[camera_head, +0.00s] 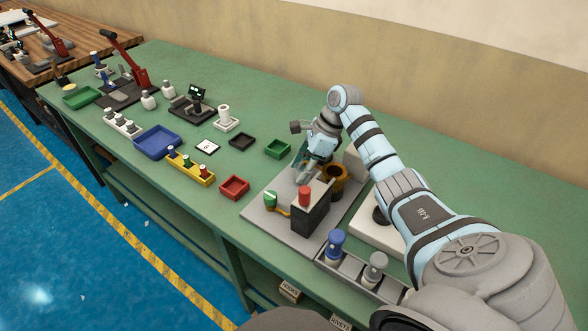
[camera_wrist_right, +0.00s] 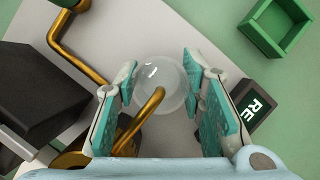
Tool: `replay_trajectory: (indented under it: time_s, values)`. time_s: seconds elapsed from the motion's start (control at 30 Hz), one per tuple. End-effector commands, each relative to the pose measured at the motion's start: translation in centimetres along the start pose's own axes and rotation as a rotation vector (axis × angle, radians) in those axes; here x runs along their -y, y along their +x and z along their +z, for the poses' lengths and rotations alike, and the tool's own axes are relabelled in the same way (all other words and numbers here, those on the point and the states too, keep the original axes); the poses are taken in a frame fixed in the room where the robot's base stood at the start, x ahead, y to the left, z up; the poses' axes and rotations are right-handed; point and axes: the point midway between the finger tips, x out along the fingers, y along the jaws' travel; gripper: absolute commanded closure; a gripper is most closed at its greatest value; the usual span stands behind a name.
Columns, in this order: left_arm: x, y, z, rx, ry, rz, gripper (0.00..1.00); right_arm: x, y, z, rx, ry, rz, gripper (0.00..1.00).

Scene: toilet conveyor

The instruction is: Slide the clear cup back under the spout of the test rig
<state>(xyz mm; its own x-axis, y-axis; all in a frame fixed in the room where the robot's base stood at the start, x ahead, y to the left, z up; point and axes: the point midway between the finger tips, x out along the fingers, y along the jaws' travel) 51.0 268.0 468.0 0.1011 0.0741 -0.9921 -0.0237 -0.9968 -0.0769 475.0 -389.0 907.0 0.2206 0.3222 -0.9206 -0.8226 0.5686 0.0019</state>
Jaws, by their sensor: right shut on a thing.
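The clear cup (camera_wrist_right: 160,78) is a round, see-through shape between the teal finger pads of my right gripper (camera_wrist_right: 167,90) in the right wrist view. The gripper is shut on it, low over the rig's grey base plate (camera_wrist_right: 95,45). A curved brass spout (camera_wrist_right: 140,112) overlaps the cup's lower left edge in that view; I cannot tell its height above the cup. In the head view my right gripper (camera_head: 304,168) reaches down behind the rig's dark box (camera_head: 309,212), and the cup is hard to make out there. My left gripper is not in view.
A brass pot (camera_head: 335,182), a red button (camera_head: 305,196) and a green-handled brass lever (camera_head: 271,200) crowd the rig. A green tray (camera_head: 278,149) and a red tray (camera_head: 234,187) lie left of it. A rack with a blue-topped bottle (camera_head: 335,243) stands in front.

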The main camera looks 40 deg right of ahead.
Motion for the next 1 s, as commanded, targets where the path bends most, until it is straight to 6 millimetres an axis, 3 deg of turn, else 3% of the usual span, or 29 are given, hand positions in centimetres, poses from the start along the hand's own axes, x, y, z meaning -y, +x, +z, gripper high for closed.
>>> replay_trajectory:
  time_s: [0.67, 0.7, 0.8, 1.0]
  values:
    - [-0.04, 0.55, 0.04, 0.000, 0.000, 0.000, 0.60, 0.02, 0.36, -0.48, 0.000, 0.000, 0.001, 0.83]
    - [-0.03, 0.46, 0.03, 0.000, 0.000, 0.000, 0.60, 0.02, 0.28, -0.44, 0.000, 0.000, 0.001, 0.58]
    - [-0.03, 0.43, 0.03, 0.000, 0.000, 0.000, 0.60, 0.02, 0.25, -0.43, 0.000, 0.000, 0.001, 0.42]
    - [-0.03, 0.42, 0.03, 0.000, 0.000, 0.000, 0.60, 0.02, 0.24, -0.43, 0.000, 0.000, 0.000, 0.41]
